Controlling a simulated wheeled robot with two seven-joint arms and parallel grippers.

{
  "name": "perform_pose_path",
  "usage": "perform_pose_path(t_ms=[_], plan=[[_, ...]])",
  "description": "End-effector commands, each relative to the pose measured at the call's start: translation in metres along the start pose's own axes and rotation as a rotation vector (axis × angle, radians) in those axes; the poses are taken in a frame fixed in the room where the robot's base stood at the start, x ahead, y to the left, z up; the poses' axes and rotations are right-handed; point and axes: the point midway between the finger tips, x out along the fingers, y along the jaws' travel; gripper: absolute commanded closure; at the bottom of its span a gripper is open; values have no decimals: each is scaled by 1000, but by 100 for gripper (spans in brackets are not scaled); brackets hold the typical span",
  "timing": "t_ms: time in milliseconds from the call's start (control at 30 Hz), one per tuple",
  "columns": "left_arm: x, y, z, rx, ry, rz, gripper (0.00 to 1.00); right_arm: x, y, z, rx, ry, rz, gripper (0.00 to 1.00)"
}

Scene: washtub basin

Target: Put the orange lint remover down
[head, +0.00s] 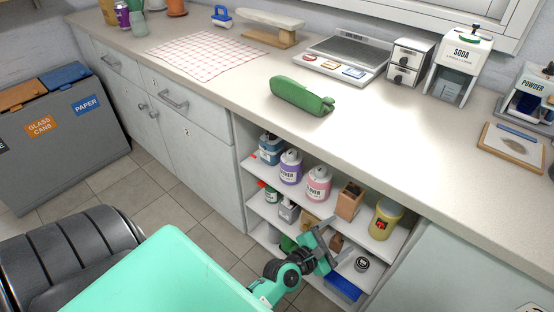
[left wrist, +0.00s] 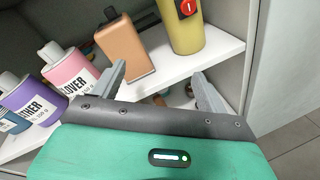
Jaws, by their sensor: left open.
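My left gripper (head: 337,239) is open in front of the shelves under the counter. In the left wrist view its two fingers (left wrist: 158,76) stand apart with nothing held between them. An orange-brown block-like thing with a dark top (head: 350,200) stands on the upper shelf, just beyond the fingers. It also shows in the left wrist view (left wrist: 125,52), upright and apart from the fingers. No label shows on it, so I cannot tell whether it is the orange lint remover. My right gripper is out of view.
Beside it on the upper shelf stand a pink bottle (head: 318,184), a purple bottle (head: 290,168) and a yellow container (head: 385,220). Lower shelves hold several small items, partly hidden by my arm. A green case (head: 302,96) lies on the counter (head: 390,135), with bare surface around it.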

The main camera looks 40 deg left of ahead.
Motion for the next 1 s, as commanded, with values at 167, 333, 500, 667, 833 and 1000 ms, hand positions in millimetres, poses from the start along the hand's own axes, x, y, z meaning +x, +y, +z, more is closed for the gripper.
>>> perform_pose_path(t_ms=[167, 333, 500, 667, 833, 1000], plan=[[-32, -38, -9, 597, 38, -268, 24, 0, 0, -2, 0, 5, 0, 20], [-73, -63, -28, 1140, 18, -546, 24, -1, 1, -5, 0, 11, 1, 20], [-124, -72, -52, 1633, -62, -858, 24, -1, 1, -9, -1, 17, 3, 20], [-170, -69, -71, 1974, -187, -1145, 24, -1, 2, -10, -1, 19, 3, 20], [-202, -62, -80, 2154, -299, -1343, 24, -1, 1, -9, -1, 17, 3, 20], [-211, -59, -83, 2199, -339, -1405, 24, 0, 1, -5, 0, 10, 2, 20]])
